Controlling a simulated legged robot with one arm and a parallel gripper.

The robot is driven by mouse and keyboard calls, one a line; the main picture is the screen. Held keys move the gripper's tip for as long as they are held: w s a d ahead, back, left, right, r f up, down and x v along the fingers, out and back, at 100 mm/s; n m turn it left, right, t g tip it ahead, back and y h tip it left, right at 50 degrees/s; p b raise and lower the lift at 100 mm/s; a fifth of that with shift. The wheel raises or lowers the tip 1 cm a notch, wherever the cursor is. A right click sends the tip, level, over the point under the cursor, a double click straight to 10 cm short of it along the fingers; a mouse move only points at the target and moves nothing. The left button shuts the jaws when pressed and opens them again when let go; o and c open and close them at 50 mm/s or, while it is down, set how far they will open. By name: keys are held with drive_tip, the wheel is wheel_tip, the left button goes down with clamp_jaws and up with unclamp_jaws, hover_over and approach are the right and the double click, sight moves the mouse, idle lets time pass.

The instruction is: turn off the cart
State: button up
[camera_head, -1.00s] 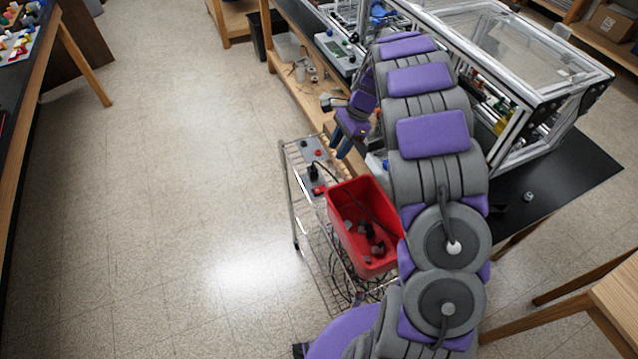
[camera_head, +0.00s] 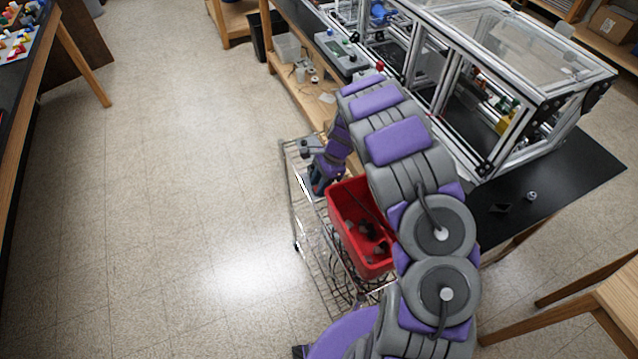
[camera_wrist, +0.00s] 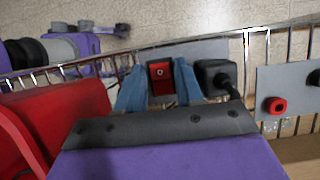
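The wire cart (camera_head: 291,200) stands beside the workbench in the head view. A red rocker switch (camera_wrist: 161,77) sits on a grey panel at the cart's edge in the wrist view. My gripper (camera_head: 318,184) is over the cart's top. In the wrist view its blue fingers (camera_wrist: 158,88) are apart, with the red switch showing between them; I cannot tell whether they touch it. A black plug with a cord (camera_wrist: 217,76) is just right of the fingers. In the head view my gripper hides the switch.
A red bin (camera_head: 378,262) with dark parts sits on the cart, close to my arm. It shows at the left of the wrist view (camera_wrist: 75,110). A red button (camera_wrist: 275,105) is on another panel at the right. Floor left of the cart is clear.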

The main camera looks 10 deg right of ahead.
drive_tip(key=shift+f, duration=0.1)
drive_tip(key=shift+c, duration=0.5)
clamp_jaws()
drive_tip(key=shift+a+r+h+p, duration=0.2)
drive_tip(key=shift+a+h+p, duration=0.15)
drive_tip(key=shift+h+p, duration=0.6)
drive_tip(key=shift+a+f+t+h+p, duration=0.1)
drive_tip(key=shift+f+t+h+p, duration=0.25)
drive_tip(key=shift+h+p, duration=0.3)
drive_tip(key=shift+r, duration=0.1)
drive_tip(key=shift+o, duration=0.5)
unclamp_jaws()
